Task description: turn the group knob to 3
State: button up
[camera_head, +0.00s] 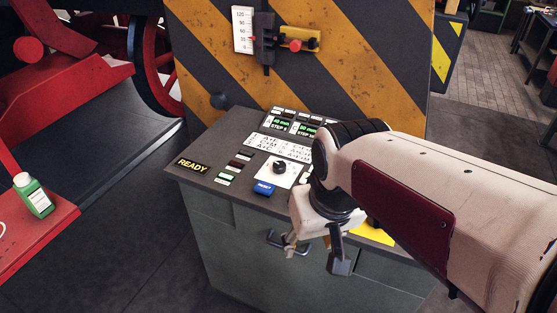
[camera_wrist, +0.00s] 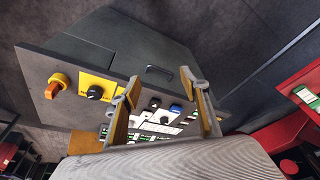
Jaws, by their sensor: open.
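The group knob (camera_head: 280,167) is a black round knob on a white plate, on the sloped top of the grey control console (camera_head: 225,136). Its pointer position is too small to read. My gripper (camera_head: 315,254) hangs in front of the console's front edge, to the right of and nearer the camera than the knob, and does not touch it. In the wrist view my gripper (camera_wrist: 160,85) shows two spread fingers with nothing held. Part of the panel, with the white plate, shows between and beyond them. My arm covers the right part of the panel in the head view.
A blue button (camera_head: 264,188) sits just in front of the knob. Lit displays and a READY sign (camera_head: 193,166) are on the panel. A yellow plate (camera_wrist: 97,86) with a black knob lies at the panel's other end. A striped wall (camera_head: 330,60) rises behind; a green bottle (camera_head: 38,198) stands left.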

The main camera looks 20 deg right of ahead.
jog(key=w+d+f+g, duration=0.1)
jog(key=w+d+f, duration=0.2)
jog(key=w, duration=0.9)
jog(key=n+y, duration=0.1)
send_near(279, 165)
jog(key=shift+t, duration=0.3)
jog(key=s+f, duration=0.1)
jog(key=s, duration=0.1)
jog(key=s+f, duration=0.1)
jog(key=s, duration=0.2)
jog(key=s+f, duration=0.2)
jog(key=shift+s+a, duration=0.3)
jog(key=w, duration=0.3)
jog(key=shift+w+d+r+n+t, duration=0.2)
jog(key=shift+w+d+n+t, duration=0.1)
jog(key=shift+n, duration=0.1)
jog(key=w+r, duration=0.1)
jog(key=w+r+n+t, duration=0.1)
jog(key=shift+w+d+r, duration=0.1)
jog(key=shift+w+r, duration=0.1)
jog(key=shift+w, duration=0.15)
jog(key=shift+f, duration=0.1)
jog(key=shift+x, duration=3.8)
jog(key=c, duration=1.1)
